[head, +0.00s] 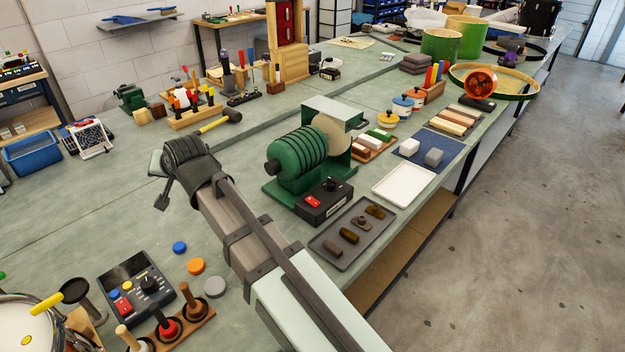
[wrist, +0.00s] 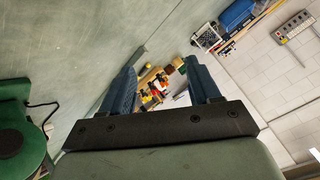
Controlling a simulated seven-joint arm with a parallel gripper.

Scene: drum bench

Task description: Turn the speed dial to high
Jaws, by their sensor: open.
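A black control box (head: 323,203) with a red switch (head: 313,202) and a dark dial (head: 332,185) sits at the front of the green belt-type machine (head: 297,160). I cannot tell which is the speed dial, nor read either setting. My gripper (wrist: 160,72) is open and empty, its two blue-grey fingers apart. In the head view it hangs over the bench left of the green machine, away from both dials; its fingers are partly hidden there.
A grey tray (head: 340,258) with brown pieces and a white tray (head: 404,186) lie right of the machine. Coloured discs (head: 196,266) lie near the panel. The bench's left middle is clear.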

